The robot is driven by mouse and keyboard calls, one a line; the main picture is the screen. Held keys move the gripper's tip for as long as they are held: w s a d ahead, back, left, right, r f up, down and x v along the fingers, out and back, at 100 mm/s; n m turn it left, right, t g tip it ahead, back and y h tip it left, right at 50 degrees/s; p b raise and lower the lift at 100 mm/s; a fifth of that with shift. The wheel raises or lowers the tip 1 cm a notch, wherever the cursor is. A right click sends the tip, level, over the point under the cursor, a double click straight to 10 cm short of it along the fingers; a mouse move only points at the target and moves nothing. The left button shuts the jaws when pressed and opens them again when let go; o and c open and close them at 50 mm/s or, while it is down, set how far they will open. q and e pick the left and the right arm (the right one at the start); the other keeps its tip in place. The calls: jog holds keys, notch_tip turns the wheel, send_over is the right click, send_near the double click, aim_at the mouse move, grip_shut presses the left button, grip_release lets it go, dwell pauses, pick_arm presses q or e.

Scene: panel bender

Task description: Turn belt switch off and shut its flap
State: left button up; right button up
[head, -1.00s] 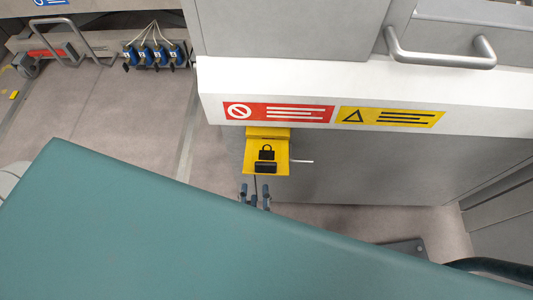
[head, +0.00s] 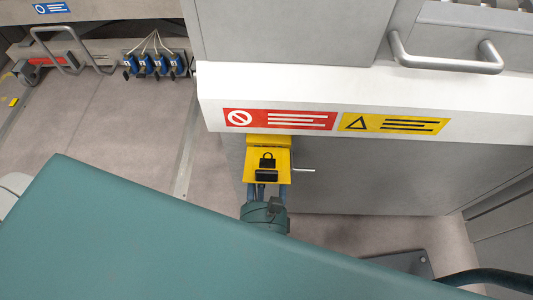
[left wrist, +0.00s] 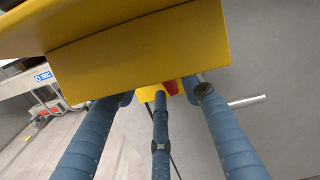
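The yellow flap (head: 268,166) with a black padlock symbol sticks out from the machine's front, below the white ledge; it looks raised. In the left wrist view the flap (left wrist: 140,60) spans the top. Beneath it, a red part of the switch (left wrist: 172,87) and a bit of yellow housing (left wrist: 148,94) show small between my fingers; the switch position cannot be told. My left gripper (head: 267,190) is just below the flap, its fingertips partly hidden by it. In the left wrist view its fingers (left wrist: 163,96) are spread, with nothing between them. My right gripper is not in view.
The white ledge (head: 360,92) with a red label (head: 280,119) and a yellow label (head: 394,124) overhangs the flap. A thin metal rod (head: 305,170) sticks out right of it. A grey handle (head: 447,62) is above. Blue connectors (head: 155,64) hang at the back left.

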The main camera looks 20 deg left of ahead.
pick_arm(q)
jog(key=shift+w+a, duration=0.15)
jog(key=shift+w, duration=0.2)
grip_shut()
